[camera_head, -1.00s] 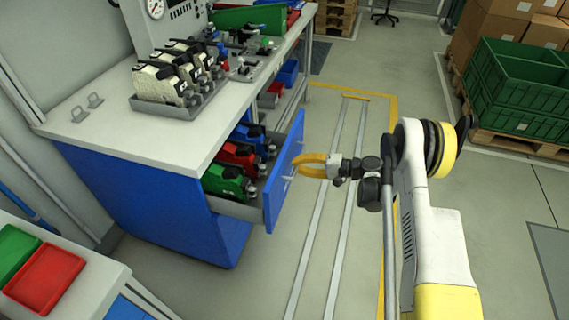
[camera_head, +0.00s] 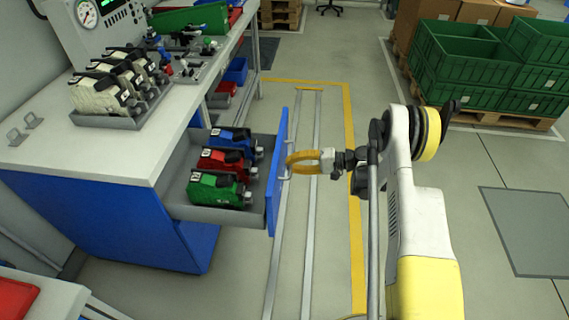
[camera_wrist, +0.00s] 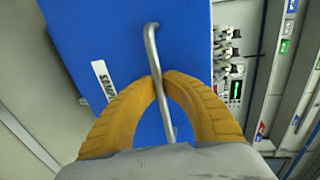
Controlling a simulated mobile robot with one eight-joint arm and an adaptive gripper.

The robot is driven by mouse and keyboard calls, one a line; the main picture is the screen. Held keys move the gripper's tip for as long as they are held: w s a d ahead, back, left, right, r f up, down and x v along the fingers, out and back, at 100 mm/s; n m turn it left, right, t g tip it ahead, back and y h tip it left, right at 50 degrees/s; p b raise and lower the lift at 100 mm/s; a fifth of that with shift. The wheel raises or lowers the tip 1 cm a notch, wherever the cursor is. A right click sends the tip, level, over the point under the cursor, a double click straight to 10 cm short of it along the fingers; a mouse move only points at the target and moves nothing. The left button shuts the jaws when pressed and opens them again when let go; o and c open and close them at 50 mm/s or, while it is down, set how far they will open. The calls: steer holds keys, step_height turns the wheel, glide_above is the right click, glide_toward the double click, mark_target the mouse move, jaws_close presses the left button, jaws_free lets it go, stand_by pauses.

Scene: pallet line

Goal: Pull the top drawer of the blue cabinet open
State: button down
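The blue cabinet (camera_head: 110,222) stands under the grey-white worktop at the left in the head view. Its top drawer (camera_head: 271,205) is pulled well out, with the blue front standing clear of the cabinet. Green, red and blue devices (camera_head: 218,190) lie inside it. My gripper (camera_head: 290,166) has yellow curved fingers at the drawer front. In the wrist view, its fingertips (camera_wrist: 161,82) close around the metal bar handle (camera_wrist: 152,45), one on each side. The far end of the handle is clear of the fingers.
Grey trays with white devices (camera_head: 112,92) stand on the worktop (camera_head: 95,150). Green crates (camera_head: 480,65) sit on a pallet at the back right. The floor (camera_head: 330,230) right of the drawer is open, with rails and yellow marking. A red bin (camera_head: 15,300) is at the lower left.

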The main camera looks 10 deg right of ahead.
steer(key=shift+d+r, duration=0.1)
stand_by(0.3)
steer(key=c, duration=1.5)
jaws_free()
steer(key=v, duration=1.2)
steer(key=shift+d, duration=0.1)
